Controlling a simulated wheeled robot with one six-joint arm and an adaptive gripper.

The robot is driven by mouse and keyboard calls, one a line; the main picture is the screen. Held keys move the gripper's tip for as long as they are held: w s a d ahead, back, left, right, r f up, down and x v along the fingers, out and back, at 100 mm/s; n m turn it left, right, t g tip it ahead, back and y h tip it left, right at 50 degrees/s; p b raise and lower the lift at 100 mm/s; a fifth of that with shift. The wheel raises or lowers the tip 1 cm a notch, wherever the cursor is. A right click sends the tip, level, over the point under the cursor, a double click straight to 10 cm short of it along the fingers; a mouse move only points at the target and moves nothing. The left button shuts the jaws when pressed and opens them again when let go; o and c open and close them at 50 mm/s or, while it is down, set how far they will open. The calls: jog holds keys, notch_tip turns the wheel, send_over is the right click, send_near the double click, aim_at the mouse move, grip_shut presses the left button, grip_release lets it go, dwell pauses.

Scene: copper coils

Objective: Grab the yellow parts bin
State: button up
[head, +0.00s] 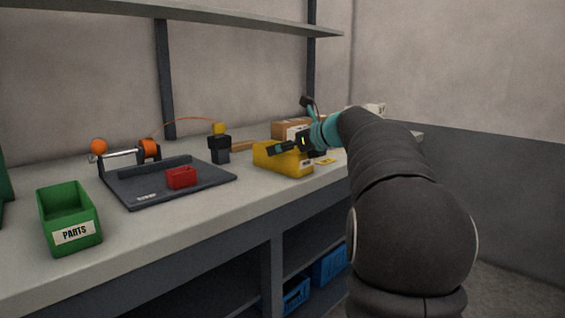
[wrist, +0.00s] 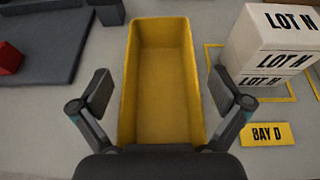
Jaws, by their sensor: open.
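The yellow parts bin (head: 268,157) stands on the workbench right of the middle, empty and open at the top. In the wrist view the yellow bin (wrist: 161,88) fills the centre, its long sides running away from me. My gripper (wrist: 160,92) is open, with one finger on each side of the bin near its closer half. In the head view my gripper (head: 290,145) is over the bin and hides part of it. I cannot tell whether the fingers touch the bin walls.
White LOT N boxes (wrist: 274,45) stand right of the bin, beside a yellow BAY D label (wrist: 266,134). A green PARTS bin (head: 68,215) stands far left. A shelf (head: 190,14) hangs above.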

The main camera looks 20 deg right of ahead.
jog(key=c, duration=1.2)
jog(key=shift+o, duration=0.2)
